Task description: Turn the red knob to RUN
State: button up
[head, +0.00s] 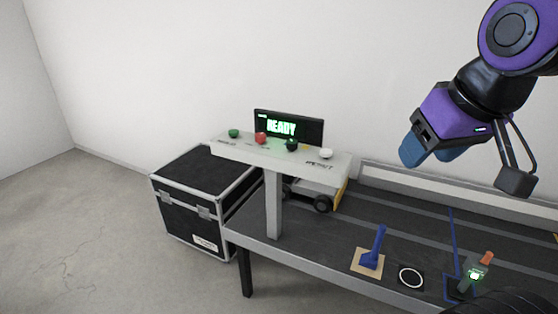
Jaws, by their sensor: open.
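The red knob (260,138) sits on a raised grey panel (282,158), between a green knob (233,133) on its left and a dark knob (291,145) on its right. A white knob (326,153) is at the panel's right end. The lettering on the panel is too small to read, so I cannot tell where the red knob points. A black display (302,127) behind the panel reads READY in green. My gripper (408,150) has blue fingertips, is open, and hangs in the air to the right of the panel, apart from the knobs.
The panel stands on a post above a dark table (330,235). A wheeled robot chassis (318,188) is behind the post. A blue lever (374,248), a ring-marked pad (411,277) and a device with a green light (475,274) are at front right. A black case (190,195) stands left.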

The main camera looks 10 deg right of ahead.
aim_at(260, 137)
jog(key=i+u, duration=0.15)
jog(key=i, duration=0.9)
